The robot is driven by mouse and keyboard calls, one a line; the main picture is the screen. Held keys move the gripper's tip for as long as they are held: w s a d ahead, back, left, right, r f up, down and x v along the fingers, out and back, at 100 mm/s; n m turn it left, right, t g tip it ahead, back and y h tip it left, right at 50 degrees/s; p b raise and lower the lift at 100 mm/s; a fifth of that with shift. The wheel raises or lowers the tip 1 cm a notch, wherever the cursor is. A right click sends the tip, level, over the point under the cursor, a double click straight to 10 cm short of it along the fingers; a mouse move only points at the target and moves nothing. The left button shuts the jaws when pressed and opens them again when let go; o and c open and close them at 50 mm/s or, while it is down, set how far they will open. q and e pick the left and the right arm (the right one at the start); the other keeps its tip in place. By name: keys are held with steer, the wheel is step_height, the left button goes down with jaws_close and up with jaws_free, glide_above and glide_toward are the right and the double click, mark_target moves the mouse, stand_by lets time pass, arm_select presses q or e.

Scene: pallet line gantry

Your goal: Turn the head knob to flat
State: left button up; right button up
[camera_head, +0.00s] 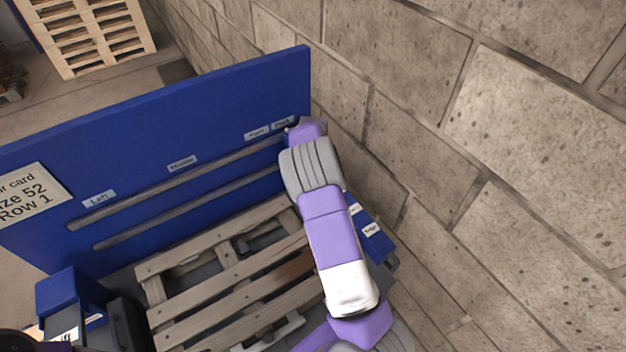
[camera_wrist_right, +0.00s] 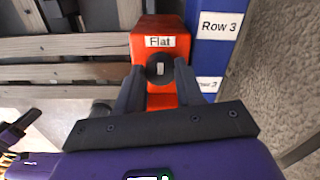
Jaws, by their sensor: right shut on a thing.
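The orange head (camera_wrist_right: 158,24) carries a white "Flat" label (camera_wrist_right: 160,42) in the right wrist view. Just below the label sits a round dark knob (camera_wrist_right: 152,77) with a pale upright mark at its middle, in line with the label. My right gripper (camera_wrist_right: 160,84) is shut on the knob, one dark finger on each side of it. In the head view my right arm covers the gripper and the knob. A small orange-brown patch (camera_head: 294,267) beside the arm may be part of the head.
A wooden pallet (camera_head: 220,285) lies in front of a blue slotted panel (camera_head: 150,140) with labels. A stone wall (camera_head: 500,150) stands close on the right. A blue "Row 3" piece (camera_wrist_right: 207,52) stands right beside the head.

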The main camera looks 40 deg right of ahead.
stand_by(0.4)
steer(key=o, duration=1)
steer(key=shift+o, duration=0.2)
step_height(320, 180, up, 8)
steer(key=shift+f+b, duration=0.2)
steer(key=shift+b, duration=0.15)
